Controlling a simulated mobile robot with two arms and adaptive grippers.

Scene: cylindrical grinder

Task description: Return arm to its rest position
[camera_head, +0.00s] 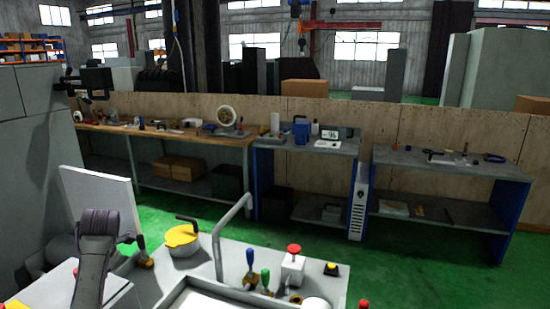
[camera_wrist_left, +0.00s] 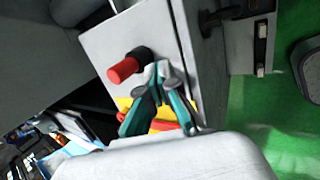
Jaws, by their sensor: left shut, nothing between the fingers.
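My left arm (camera_head: 97,240) comes up from the bottom left in the head view, in front of a pale panel. I cannot make out its fingers there. In the left wrist view my left gripper (camera_wrist_left: 158,70) is shut with nothing between its fingers. In that view its fingertips appear close to a red knob (camera_wrist_left: 123,70) with a dark base on a pale grey machine face; I cannot tell whether they touch. My right gripper is in neither view.
The grinder top holds a yellow round cover (camera_head: 182,241), a bent grey pipe (camera_head: 218,245), blue (camera_head: 250,262) and green (camera_head: 265,277) levers, and a red button (camera_head: 293,249). Workbenches (camera_head: 400,158) stand beyond. Green floor (camera_head: 410,265) is clear at the right.

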